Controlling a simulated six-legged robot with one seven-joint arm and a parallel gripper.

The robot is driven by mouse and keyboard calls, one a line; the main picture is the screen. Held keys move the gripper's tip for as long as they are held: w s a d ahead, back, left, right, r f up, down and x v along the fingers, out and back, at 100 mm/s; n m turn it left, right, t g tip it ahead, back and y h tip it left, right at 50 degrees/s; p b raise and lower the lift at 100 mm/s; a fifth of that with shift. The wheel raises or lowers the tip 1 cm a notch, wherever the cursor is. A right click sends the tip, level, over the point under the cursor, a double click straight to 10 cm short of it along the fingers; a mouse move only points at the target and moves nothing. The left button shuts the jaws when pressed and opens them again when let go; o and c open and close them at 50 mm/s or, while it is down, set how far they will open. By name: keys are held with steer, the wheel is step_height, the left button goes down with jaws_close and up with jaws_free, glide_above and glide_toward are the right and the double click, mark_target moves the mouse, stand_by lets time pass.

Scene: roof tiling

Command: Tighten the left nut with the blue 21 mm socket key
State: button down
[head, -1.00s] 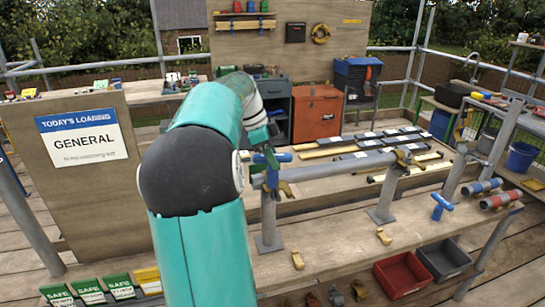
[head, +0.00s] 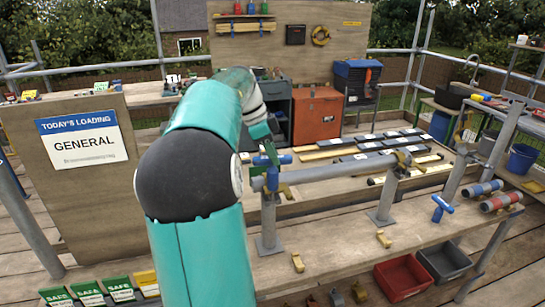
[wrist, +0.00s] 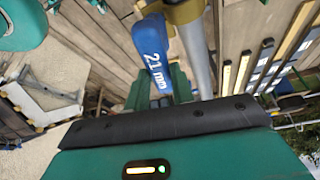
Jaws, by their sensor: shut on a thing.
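The blue key marked 21 mm (wrist: 153,52) is between the green fingers of my gripper (wrist: 162,88) in the wrist view, and the jaws are shut on it. In the head view, the key (head: 272,160) is at the left end of the grey tube (head: 330,171), and my gripper (head: 268,143) is just above it. A brass-coloured coupler (wrist: 183,11) is around the tube at the key's far end in the wrist view. The left nut is hidden, so I cannot tell how the socket sits on it.
A second blue T-shaped key (head: 441,206) stands on the bench (head: 335,238) at the right. A second coupler (head: 403,158) is at the tube's right end. Brass-coloured pieces (head: 297,262) lie on the front of the bench. Red (head: 402,277) and grey bins are below.

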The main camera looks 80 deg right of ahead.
steer(key=shift+s+r, duration=0.15)
steer(key=shift+r, duration=0.85)
steer(key=shift+s+r, duration=0.1)
steer(key=shift+r, duration=0.85)
steer(key=shift+w+r, duration=0.1)
steer(key=shift+w, duration=0.1)
steer(key=shift+r, duration=0.1)
